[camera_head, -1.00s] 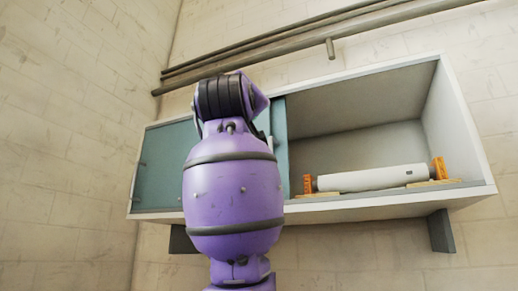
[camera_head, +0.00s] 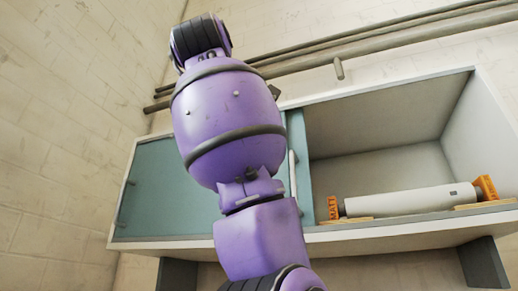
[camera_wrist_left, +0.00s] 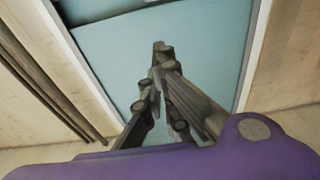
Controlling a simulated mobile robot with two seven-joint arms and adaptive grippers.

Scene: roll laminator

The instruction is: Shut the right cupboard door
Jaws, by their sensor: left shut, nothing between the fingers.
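The wall cupboard (camera_head: 400,235) has blue-green sliding doors over its left part, and its right part stands open. A blue-green door panel (camera_head: 160,185) shows left of my arm. The edge of a blue-green door (camera_head: 304,170) with a pale upright bar (camera_head: 293,175) shows right of my arm, at the middle of the cupboard. My purple left arm hides much of the door area and my left gripper in the head view. In the left wrist view my left gripper (camera_wrist_left: 160,50) is shut and empty, its tips in front of a blue-green panel (camera_wrist_left: 205,45). Contact cannot be told. My right gripper is not in view.
A white roll (camera_head: 400,202) lies between orange end blocks (camera_head: 333,208) in the open part. Dark pipes (camera_head: 400,42) run along the wall above the cupboard. Dark brackets (camera_head: 484,265) are under it. The opening above the roll is clear.

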